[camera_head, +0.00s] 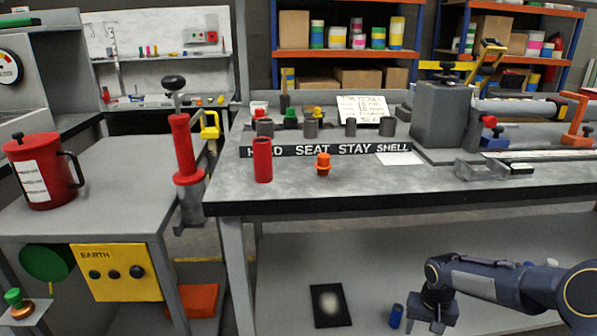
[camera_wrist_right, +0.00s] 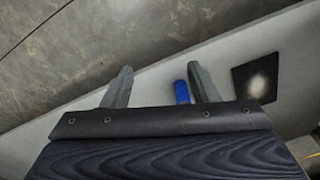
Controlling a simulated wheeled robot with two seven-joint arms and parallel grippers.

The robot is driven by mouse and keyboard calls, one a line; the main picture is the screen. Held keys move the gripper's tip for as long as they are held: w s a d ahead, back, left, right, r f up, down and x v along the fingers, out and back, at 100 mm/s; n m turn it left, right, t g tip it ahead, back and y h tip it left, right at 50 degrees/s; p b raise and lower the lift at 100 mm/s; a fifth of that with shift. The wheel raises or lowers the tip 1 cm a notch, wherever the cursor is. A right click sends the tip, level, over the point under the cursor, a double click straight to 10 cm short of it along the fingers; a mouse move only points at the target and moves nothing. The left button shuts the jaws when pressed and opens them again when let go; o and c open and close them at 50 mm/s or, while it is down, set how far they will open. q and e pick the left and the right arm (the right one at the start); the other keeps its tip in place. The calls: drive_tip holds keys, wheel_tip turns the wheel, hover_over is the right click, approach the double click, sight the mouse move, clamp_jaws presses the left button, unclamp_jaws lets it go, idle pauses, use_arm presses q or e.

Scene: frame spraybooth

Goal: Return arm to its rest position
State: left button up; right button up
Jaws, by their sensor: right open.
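My right arm (camera_head: 490,280) reaches in from the right in the head view, below the workbench's front edge. Its gripper (camera_head: 425,322) points down above the lower shelf. In the right wrist view its two grey fingers (camera_wrist_right: 161,85) stand wide apart with nothing held. A small blue cylinder (camera_head: 396,316) is on the shelf just left of the gripper in the head view. In the wrist view the blue cylinder (camera_wrist_right: 182,92) shows beside the right-hand finger; I cannot tell whether they touch. My left gripper is not in view.
The workbench (camera_head: 330,197) stands above the shelf, with a red cylinder (camera_head: 262,160) and an orange knobbed part (camera_head: 323,164) on it. A black plate (camera_head: 330,305) with a pale smudge lies on the lower shelf. Much of that shelf is bare.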

drive_tip(key=s+a+r+t, duration=0.2)
drive_tip(key=s+a+r, duration=0.1)
drive_tip(key=s+r, duration=1.05)
drive_tip(key=s+a+r+n+t+y, duration=0.1)
drive_tip(key=s+a+r+t+y, duration=0.1)
drive_tip(key=s+a, duration=0.35)
drive_tip(key=s+a+r+n+t+y, duration=0.1)
drive_tip(key=s+a+r+y, duration=0.1)
drive_tip(key=s, duration=0.7)
wheel_tip(320, 180, up, 32)
drive_tip(key=p, duration=3.2)
drive_tip(key=shift+w, duration=0.15)
drive_tip(key=shift+a, duration=0.1)
